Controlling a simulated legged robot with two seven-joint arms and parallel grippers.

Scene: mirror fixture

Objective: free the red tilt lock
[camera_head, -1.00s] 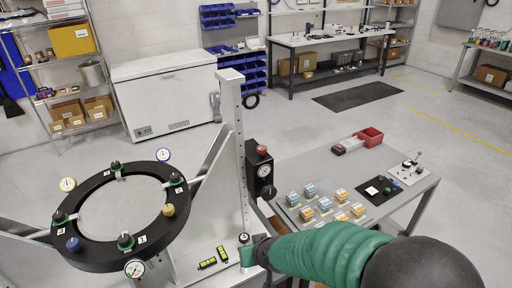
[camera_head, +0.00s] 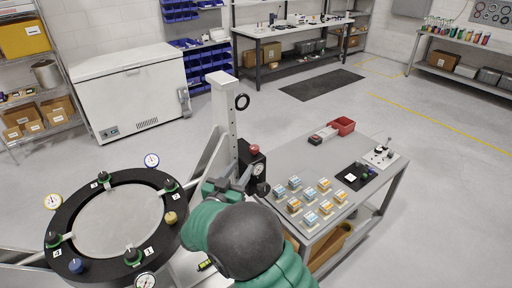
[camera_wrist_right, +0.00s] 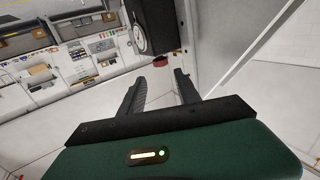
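The red tilt lock (camera_head: 254,149) is a small red knob on top of a black gauge box (camera_head: 252,168) fixed to the pale upright post. It also shows in the right wrist view (camera_wrist_right: 160,60), just beyond the fingertips, with the round gauge beside it. My right gripper (camera_head: 238,182) is next to the box, partly hidden by its own wrist. In the right wrist view its two dark fingers (camera_wrist_right: 160,85) are apart with nothing between them. My left gripper is not in view.
A black ring fixture (camera_head: 65,207) with dials and coloured knobs stands to the left. The post (camera_head: 224,110) rises close behind my right gripper.

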